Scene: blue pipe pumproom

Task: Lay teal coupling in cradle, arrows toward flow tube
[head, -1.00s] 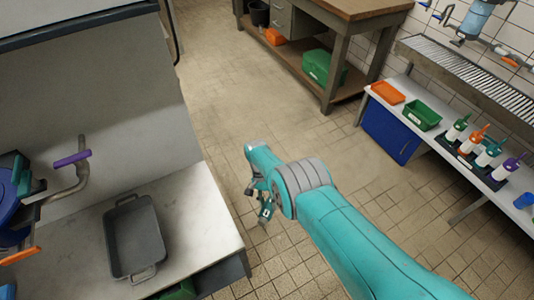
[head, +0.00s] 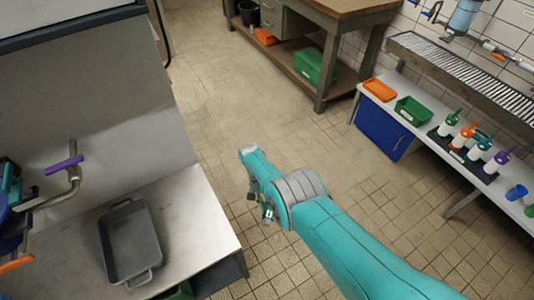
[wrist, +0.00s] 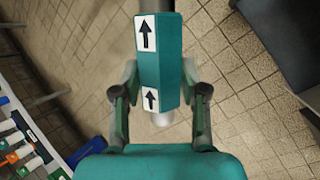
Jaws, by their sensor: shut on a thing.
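The teal coupling (wrist: 160,62) is a faceted block with two white labels bearing black arrows. In the wrist view the arrows point toward the top of the picture, away from my palm. A grey tube end shows above it and a pale end below. My gripper (wrist: 160,88) is shut on the coupling, one finger on each side. In the head view my gripper (head: 262,205) hangs over open floor, and the coupling is too small or hidden to make out there. I cannot pick out the cradle or a flow tube for certain.
A grey tray (head: 131,243) rests on the left bench (head: 202,218), beside a pipe with a purple handle (head: 64,165). At right, a bench holds a green bin (head: 411,111), an orange tray (head: 379,90) and several bottles. A blue-bodied pipe fitting (head: 464,20) is on the wall. Tiled floor between is clear.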

